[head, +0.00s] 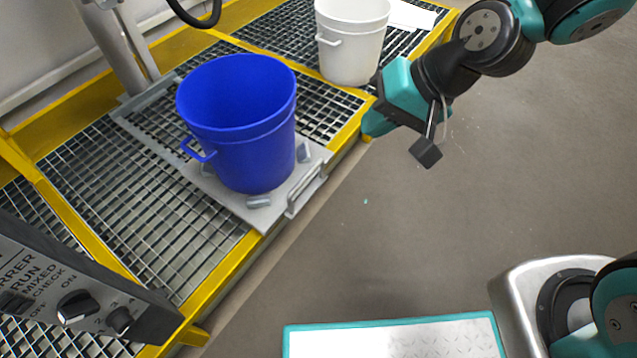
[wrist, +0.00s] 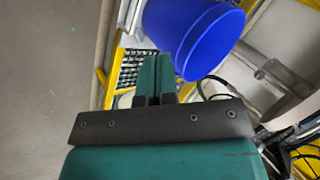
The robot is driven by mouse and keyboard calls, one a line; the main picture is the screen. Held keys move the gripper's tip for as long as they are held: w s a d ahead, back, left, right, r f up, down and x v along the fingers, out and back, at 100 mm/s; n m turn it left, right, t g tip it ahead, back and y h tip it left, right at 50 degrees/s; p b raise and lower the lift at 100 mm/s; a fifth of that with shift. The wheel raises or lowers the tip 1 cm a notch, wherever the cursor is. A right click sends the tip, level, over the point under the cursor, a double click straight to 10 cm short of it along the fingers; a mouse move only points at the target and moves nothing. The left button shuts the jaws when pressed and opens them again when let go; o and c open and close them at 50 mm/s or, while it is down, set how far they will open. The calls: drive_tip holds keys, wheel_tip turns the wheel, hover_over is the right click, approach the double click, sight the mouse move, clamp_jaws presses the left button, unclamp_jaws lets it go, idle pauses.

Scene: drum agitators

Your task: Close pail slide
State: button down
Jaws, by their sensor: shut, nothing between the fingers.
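The pail slide (head: 228,197) is a grey plate on the grated platform, with a bar handle (head: 306,190) at its front edge, by the platform's yellow rim. A blue pail (head: 240,125) stands upright on it between small grey blocks. The pail also shows tilted in the wrist view (wrist: 195,35). My gripper (head: 373,124) is to the right of the pail and handle, apart from both, over the floor side of the rim. In the wrist view its two teal fingers (wrist: 155,78) are together with nothing between them. The handle is not clear in the wrist view.
A white pail (head: 350,45) stands at the back of the platform. A control box with knobs (head: 75,305) is at the lower left. A grey post (head: 118,45) rises behind the slide. The floor (head: 430,240) to the right is clear.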

drive_tip(key=w+d+f+m+t+b, duration=0.1)
drive_tip(key=w+f+m+t+b, duration=0.2)
drive_tip(key=f, duration=0.7)
drive_tip(key=w+f+m+b, duration=0.25)
drive_tip(key=f+m, duration=0.25)
drive_tip(key=f, duration=0.6)
drive_tip(key=w+a+r+b+x, duration=0.1)
drive_tip(key=b+x, duration=0.4)
drive_tip(key=x, duration=0.7)
drive_tip(key=shift+w+a+b, duration=0.35)
drive_tip(key=shift+w+b, duration=0.05)
drive_tip(key=shift+r, duration=0.1)
